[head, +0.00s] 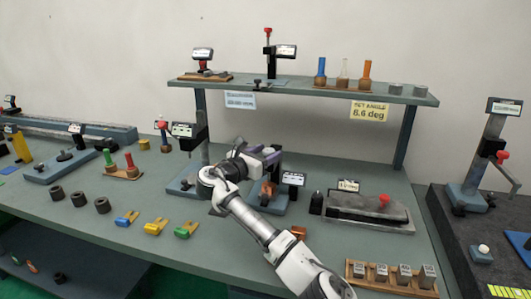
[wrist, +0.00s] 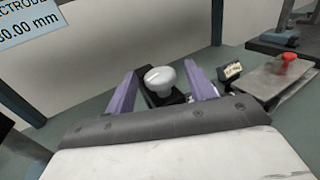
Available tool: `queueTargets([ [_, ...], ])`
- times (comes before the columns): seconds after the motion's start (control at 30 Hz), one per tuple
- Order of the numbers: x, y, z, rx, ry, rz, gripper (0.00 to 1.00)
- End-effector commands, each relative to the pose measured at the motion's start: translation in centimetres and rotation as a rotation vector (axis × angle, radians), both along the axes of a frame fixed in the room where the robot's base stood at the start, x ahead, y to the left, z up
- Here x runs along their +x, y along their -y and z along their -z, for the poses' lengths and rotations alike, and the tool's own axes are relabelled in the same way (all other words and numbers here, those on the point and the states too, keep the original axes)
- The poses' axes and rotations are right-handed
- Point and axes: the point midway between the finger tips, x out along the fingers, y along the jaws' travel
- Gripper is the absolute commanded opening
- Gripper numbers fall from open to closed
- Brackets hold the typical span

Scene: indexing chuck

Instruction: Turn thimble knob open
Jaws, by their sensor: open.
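A pale round knob (wrist: 160,78) with a line mark on top shows in the wrist view, on a dark mount. I take it to be the thimble knob. My gripper (wrist: 161,73) is open, with one purple finger on each side of the knob. I cannot tell whether either finger touches it. In the head view my gripper (head: 268,157) is over the middle of the bench, and a small pale part of the knob (head: 268,151) shows by the fingers. The fixture under it (head: 274,206) is partly hidden by my arm.
A small display (head: 293,179) stands just right of my gripper. Farther right is a grey plate with a red knob (head: 384,201). A shelf (head: 300,91) runs behind and above. Coloured clips (head: 157,226) lie at the front left, and a wooden block rack (head: 390,283) at the front right.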

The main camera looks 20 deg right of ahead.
Motion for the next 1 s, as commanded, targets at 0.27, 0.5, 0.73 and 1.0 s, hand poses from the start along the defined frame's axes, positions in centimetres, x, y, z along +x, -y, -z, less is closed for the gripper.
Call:
queueTargets([
  [0.27, -0.01, -0.02, 0.0, 0.0, 0.0, 0.0, 0.33],
  [0.5, -0.02, -0.02, 0.01, 0.0, 0.0, 0.0, 0.11],
  [0.73, -0.14, 0.12, 0.07, 0.0, -0.001, -0.038, 0.11],
  [1.0, -0.43, 0.37, 0.04, 0.001, 0.002, -0.199, 0.11],
])
